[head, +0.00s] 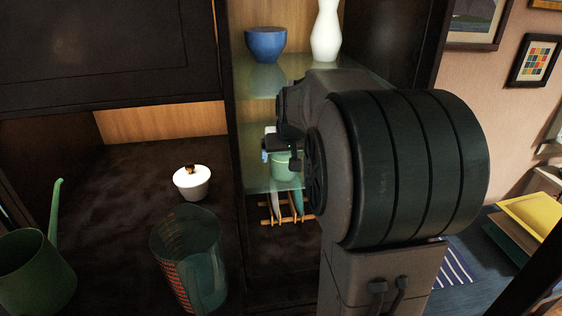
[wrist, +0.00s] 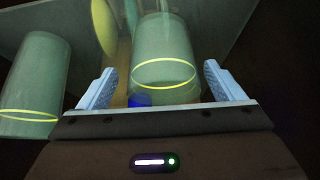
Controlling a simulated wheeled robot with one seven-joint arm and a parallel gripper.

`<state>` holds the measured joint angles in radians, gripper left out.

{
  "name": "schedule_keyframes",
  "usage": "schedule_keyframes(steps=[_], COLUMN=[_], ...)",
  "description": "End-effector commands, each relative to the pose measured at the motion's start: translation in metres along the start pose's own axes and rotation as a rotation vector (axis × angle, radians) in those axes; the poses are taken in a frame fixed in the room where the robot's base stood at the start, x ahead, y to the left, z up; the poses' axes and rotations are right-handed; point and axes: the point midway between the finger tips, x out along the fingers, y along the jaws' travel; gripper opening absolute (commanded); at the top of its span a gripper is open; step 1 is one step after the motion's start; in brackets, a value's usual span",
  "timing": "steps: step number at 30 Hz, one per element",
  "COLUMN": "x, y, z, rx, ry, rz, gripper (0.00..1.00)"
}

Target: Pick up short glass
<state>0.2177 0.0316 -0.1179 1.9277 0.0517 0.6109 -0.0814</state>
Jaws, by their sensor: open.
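A pale green translucent glass (wrist: 165,45) with a yellow ring stands between my gripper's fingers in the wrist view. In the head view a pale green glass (head: 288,168) shows on the glass shelf, partly hidden by my arm. My gripper (wrist: 160,72) is open, with one light blue finger on each side of the glass. I cannot tell whether either finger touches it. A second similar glass (wrist: 35,85) stands to the left, outside the fingers. In the head view my gripper is mostly hidden behind my wrist.
A blue bowl (head: 266,44) and white vase (head: 326,32) stand on the shelf above. A wooden rack (head: 270,212) with plates is below. A white lidded pot (head: 191,182), clear measuring jug (head: 188,262) and green watering can (head: 32,270) stand at left. Dark cabinet walls flank the shelves.

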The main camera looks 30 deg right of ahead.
Motion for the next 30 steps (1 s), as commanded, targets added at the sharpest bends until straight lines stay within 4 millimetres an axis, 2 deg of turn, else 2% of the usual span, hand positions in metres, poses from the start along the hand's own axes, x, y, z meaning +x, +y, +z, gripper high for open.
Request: schedule_keyframes(steps=[6,16,21,22,30], x=[0.028,0.034,0.034,0.034,0.033], y=[-0.003,-0.005,-0.005,-0.005,-0.005], z=[0.000,0.000,0.000,0.000,-0.001], rx=[-0.003,-0.006,-0.006,-0.006,-0.006], ry=[-0.005,-0.002,-0.002,-0.002,0.000], rz=[-0.001,-0.004,-0.004,-0.004,-0.003], gripper=[0.88,0.88,0.41,0.35,0.34])
